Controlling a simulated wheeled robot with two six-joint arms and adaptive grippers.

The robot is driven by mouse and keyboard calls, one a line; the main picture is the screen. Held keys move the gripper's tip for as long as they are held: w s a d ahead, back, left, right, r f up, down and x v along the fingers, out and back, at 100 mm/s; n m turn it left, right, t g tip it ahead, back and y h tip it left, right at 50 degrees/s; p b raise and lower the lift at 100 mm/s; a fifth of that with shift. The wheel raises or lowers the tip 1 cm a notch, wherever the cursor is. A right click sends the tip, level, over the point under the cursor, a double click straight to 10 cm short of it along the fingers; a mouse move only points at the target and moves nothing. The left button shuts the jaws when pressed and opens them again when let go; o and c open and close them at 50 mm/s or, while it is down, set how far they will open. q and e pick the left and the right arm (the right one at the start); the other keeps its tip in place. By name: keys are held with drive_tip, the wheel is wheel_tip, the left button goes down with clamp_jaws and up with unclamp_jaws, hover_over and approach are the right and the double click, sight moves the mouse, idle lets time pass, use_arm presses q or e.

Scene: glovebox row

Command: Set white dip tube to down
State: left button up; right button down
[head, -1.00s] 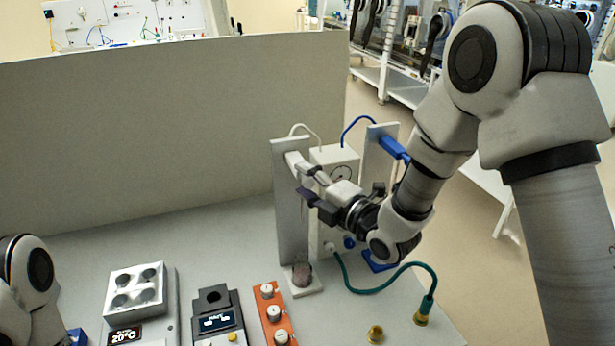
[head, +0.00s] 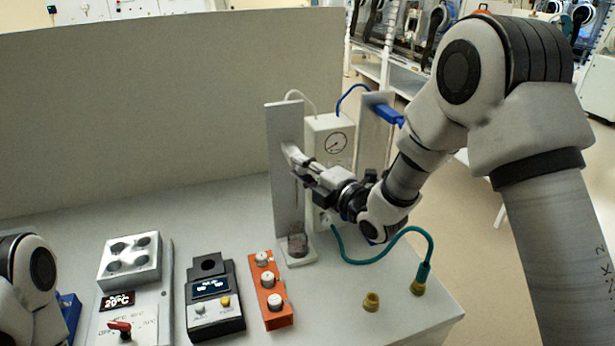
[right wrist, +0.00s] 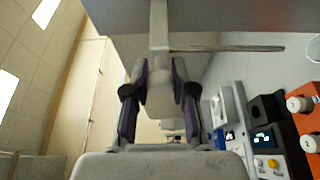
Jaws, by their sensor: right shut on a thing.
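The white dip tube's holder (head: 291,154) is a small white block on the front of a tall pale upright panel (head: 285,125). A thin tube (head: 297,192) hangs from it towards a small dark-filled vial (head: 297,245) at the panel's foot. I cannot tell whether its tip is inside the vial. My right gripper (head: 300,160) is shut on the white holder. In the right wrist view, the white holder (right wrist: 158,35) sits between my fingers (right wrist: 158,82), with the thin grey tube (right wrist: 225,48) running right. My left gripper is out of view.
A white gauge box (head: 330,130) and a second upright with a blue holder (head: 387,113) stand right of the panel. A teal hose (head: 395,240) curves across the bench. An orange valve strip (head: 270,290), display unit (head: 213,290) and heating block (head: 130,262) stand in front.

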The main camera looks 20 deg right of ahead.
wheel_tip(320, 180, down, 14)
drive_tip(key=b, duration=1.1)
drive_tip(key=shift+f+b, duration=0.15)
drive_tip(key=shift+b, duration=0.25)
drive_tip(key=c, duration=1.2)
unclamp_jaws()
drive_tip(key=shift+a, duration=0.1)
drive_tip(key=shift+o, duration=1.3)
drive_tip(key=shift+a, duration=0.1)
drive_tip(key=v, duration=1.2)
